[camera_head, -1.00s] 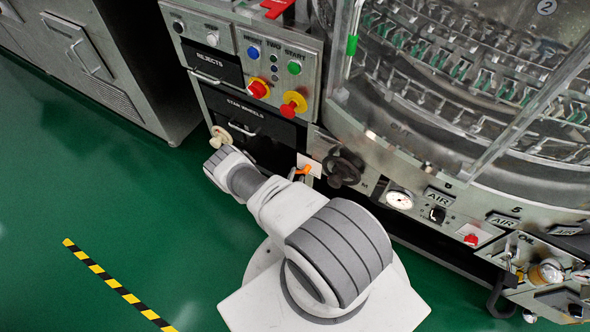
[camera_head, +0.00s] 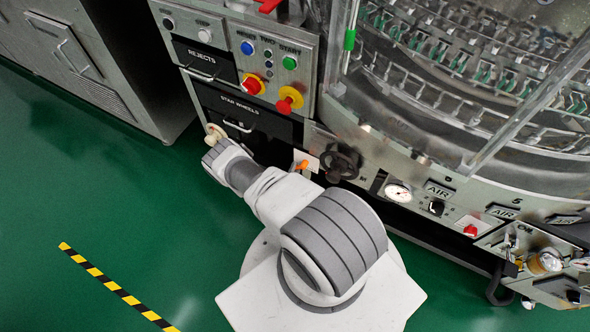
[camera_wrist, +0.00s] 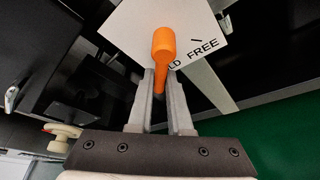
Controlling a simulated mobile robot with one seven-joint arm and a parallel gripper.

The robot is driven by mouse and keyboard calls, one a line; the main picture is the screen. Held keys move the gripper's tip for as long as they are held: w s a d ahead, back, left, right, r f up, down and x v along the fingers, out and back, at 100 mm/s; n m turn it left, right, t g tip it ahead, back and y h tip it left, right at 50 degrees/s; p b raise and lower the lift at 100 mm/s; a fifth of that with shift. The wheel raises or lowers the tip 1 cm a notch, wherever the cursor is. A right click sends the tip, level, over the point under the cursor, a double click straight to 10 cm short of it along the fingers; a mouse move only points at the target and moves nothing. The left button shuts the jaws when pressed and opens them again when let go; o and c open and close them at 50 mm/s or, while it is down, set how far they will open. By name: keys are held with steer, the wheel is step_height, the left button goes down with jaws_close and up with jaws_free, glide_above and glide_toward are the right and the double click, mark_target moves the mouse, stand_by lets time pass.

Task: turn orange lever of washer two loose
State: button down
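The orange lever (camera_wrist: 163,45) stands out from a white plate (camera_wrist: 192,18) whose visible lettering includes "FREE". In the wrist view the lever's round end points up and its thin stem runs down between my two fingers. My gripper (camera_wrist: 161,76) has its fingers close together, one on each side of the stem, and looks shut on it. In the head view part of the orange lever (camera_head: 301,165) shows on the machine's lower front, beside the white plate (camera_head: 308,160). My arm hides the gripper there.
A dark handwheel (camera_head: 340,163) sits just right of the lever. A cream knob (camera_head: 215,132) is to its left, also in the wrist view (camera_wrist: 63,134). Red stop buttons (camera_head: 289,97) and a gauge (camera_head: 398,194) are on the machine front. Green floor at left is clear.

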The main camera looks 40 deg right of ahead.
steer(key=shift+f, duration=0.1)
stand_by(0.4)
steer(key=shift+s+d+f+n+g+h+b, duration=0.1)
steer(key=shift+s+d+n+g+h+b, duration=0.5)
steer(key=shift+n+g+b, duration=0.95)
steer(key=shift+s+r+n+g+h+b, duration=0.1)
steer(key=shift+s+n+g+h+b, duration=0.25)
steer(key=shift+s+n+g+b, duration=1.15)
steer(key=shift+s+d+f+n+g+h+b, duration=0.1)
steer(key=shift+d+n+g+h+b, duration=0.35)
steer(key=shift+n+b, duration=2)
steer(key=shift+a+n+g, duration=0.15)
steer(key=shift+n+g, duration=0.15)
steer(key=c, duration=0.8)
jaws_free()
steer(key=shift+c, duration=0.2)
steer(key=shift+p, duration=0.3)
steer(key=p+v, duration=0.4)
steer(key=v, duration=1.3)
steer(key=shift+a, duration=0.2)
